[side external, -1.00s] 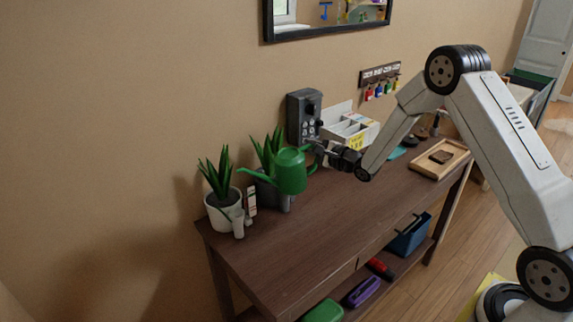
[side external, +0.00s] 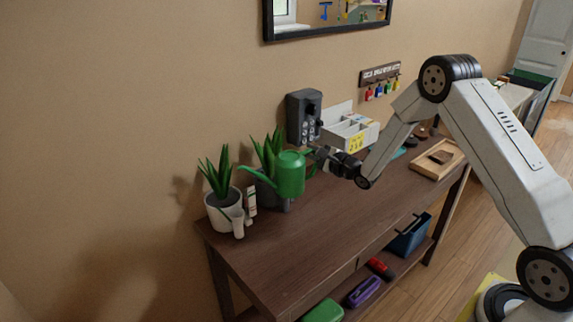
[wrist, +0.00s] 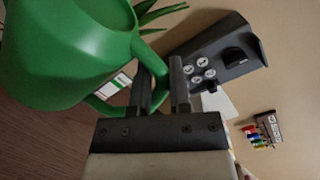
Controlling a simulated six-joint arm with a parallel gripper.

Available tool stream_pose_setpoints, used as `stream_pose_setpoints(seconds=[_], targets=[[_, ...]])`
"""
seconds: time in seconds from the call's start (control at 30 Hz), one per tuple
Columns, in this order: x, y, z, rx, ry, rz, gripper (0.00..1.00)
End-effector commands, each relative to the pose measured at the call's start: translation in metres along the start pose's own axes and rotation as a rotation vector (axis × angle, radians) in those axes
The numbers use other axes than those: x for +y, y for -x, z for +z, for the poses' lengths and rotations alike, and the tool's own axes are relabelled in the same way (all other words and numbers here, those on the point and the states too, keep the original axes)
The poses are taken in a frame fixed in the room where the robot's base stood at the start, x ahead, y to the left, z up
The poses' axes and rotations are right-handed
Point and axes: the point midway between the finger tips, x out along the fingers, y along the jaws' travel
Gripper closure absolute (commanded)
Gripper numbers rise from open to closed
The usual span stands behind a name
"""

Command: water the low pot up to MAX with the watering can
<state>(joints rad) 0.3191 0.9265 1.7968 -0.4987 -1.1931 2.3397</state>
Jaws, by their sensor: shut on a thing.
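A green watering can (side external: 291,176) is held above the table, its spout pointing left toward the plants. My gripper (side external: 318,157) is shut on the can's handle; the wrist view shows the handle (wrist: 148,55) at the fingers (wrist: 164,75). A white pot (side external: 222,217) with a spiky plant stands at the table's left end, with a pale tube (side external: 237,224) on its front. A grey pot (side external: 266,193) with a similar plant stands behind the can, partly hidden. A small card with coloured bands (side external: 251,199) stands between the pots. No water or MAX mark can be made out.
A dark grey box with knobs (side external: 303,115) is on the wall behind the can. A white compartment organiser (side external: 350,131) and a wooden tray (side external: 437,160) are to the right. The table's front middle (side external: 310,240) is clear.

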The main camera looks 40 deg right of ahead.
Motion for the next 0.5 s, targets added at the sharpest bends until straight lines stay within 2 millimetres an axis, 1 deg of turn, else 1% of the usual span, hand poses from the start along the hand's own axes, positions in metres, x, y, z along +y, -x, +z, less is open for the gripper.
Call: stream_pose_setpoints(seconds=[0.33, 0.5], targets=[[-0.0028, -0.0005, 0.0015, -0.002, 0.000, -0.004, 1.00], [-0.0101, -0.0005, 0.0062, -0.002, 0.001, -0.004, 1.00]])
